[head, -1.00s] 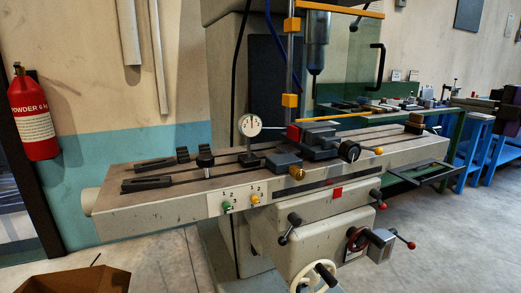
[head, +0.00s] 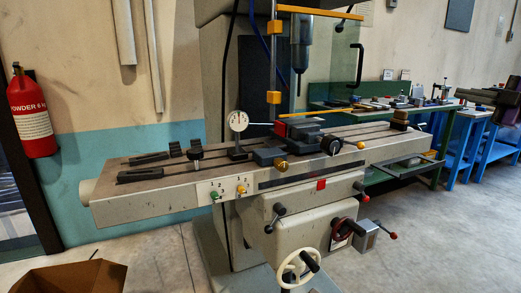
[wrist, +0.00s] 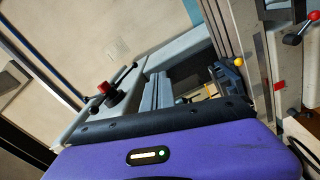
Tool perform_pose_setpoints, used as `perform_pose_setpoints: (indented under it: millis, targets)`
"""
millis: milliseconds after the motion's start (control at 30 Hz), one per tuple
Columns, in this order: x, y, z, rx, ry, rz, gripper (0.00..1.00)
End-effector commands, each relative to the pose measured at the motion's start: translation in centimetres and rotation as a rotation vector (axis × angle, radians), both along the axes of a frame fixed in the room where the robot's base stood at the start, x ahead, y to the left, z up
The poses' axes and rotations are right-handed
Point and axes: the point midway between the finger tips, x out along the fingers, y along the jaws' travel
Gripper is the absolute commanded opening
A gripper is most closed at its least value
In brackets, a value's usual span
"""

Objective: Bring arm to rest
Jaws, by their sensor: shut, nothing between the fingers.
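My gripper (head: 464,95) shows at the right edge of the head view, dark and pointing left, with a bit of purple arm behind it. It is shut and empty, held in the air apart from the milling machine (head: 120,204). In the wrist view a purple housing of mine with a small lit panel and a black edge fills the bottom; the fingertips cannot be made out there. The machine's table carries clamps, a round dial gauge (head: 238,121) and a vise (head: 300,128).
A red fire extinguisher (head: 33,120) hangs on the left wall. An open cardboard box (head: 70,277) stands at the lower left. A green bench (head: 327,105) and blue stands (head: 466,138) are behind at the right. The floor (head: 440,240) at the lower right is clear.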

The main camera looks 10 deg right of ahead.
Motion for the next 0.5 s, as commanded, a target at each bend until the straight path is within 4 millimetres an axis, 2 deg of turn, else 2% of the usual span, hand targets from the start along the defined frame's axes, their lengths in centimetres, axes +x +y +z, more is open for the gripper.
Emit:
perform_pose_setpoints:
  millis: [133,267,367,500]
  targets:
    - [0.0,-1.9,1.6,0.100,0.004,-0.094,0.00]
    - [-0.1,-4.0,0.5,0.232,0.012,-0.198,0.00]
    - [0.0,-5.3,-2.2,0.363,0.013,-0.290,0.00]
    - [-0.4,-5.8,-7.7,0.548,0.000,-0.402,0.00]
